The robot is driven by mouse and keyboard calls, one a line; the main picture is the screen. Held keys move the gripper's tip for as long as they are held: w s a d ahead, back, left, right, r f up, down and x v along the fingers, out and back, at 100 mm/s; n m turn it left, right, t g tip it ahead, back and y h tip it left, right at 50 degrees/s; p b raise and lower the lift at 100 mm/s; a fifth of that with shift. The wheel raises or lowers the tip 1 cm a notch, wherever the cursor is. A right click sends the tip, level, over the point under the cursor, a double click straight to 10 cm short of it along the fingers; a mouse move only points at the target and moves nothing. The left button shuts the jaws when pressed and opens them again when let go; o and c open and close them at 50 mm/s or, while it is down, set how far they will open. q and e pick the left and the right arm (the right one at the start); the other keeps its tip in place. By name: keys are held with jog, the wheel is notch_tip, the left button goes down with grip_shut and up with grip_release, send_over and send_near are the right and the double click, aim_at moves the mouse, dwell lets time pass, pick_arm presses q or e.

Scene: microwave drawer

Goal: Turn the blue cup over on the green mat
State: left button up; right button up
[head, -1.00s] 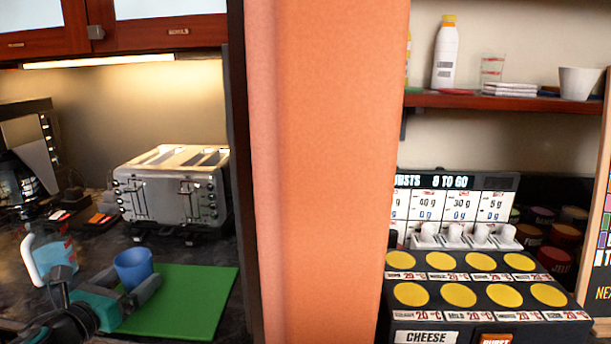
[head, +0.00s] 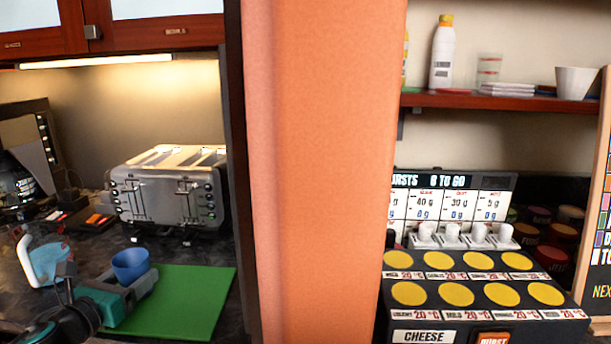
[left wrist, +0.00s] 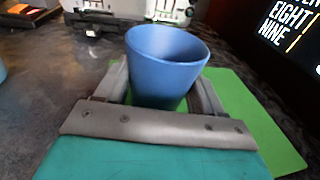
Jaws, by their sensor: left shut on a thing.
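The blue cup (head: 131,265) stands upright with its open mouth up, at the far left part of the green mat (head: 190,300). My left gripper (head: 138,283) is shut on the cup, one finger on each side, as the left wrist view shows with the cup (left wrist: 165,62) between the fingers (left wrist: 160,95). The mat (left wrist: 262,125) lies behind and to the right of the cup there. The cup's base is partly hidden by the gripper, so I cannot tell whether it touches the mat. My right gripper is not in view.
A silver toaster (head: 168,195) stands behind the mat. An orange pillar (head: 325,170) closes off the right side. The right part of the mat is free.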

aim_at(120, 270)
pick_arm(q)
jog(key=shift+c, duration=0.6)
jog(key=shift+c, duration=0.4)
notch_tip(120, 270, up, 3)
jog(key=p, duration=0.2)
jog(key=shift+r+p, duration=0.1)
jog(key=shift+p, duration=0.25)
jog(key=shift+r, duration=0.7)
notch_tip(120, 270, up, 5)
jog(key=shift+r, duration=0.2)
jog(key=m, duration=0.5)
jog(key=shift+m+y, duration=0.3)
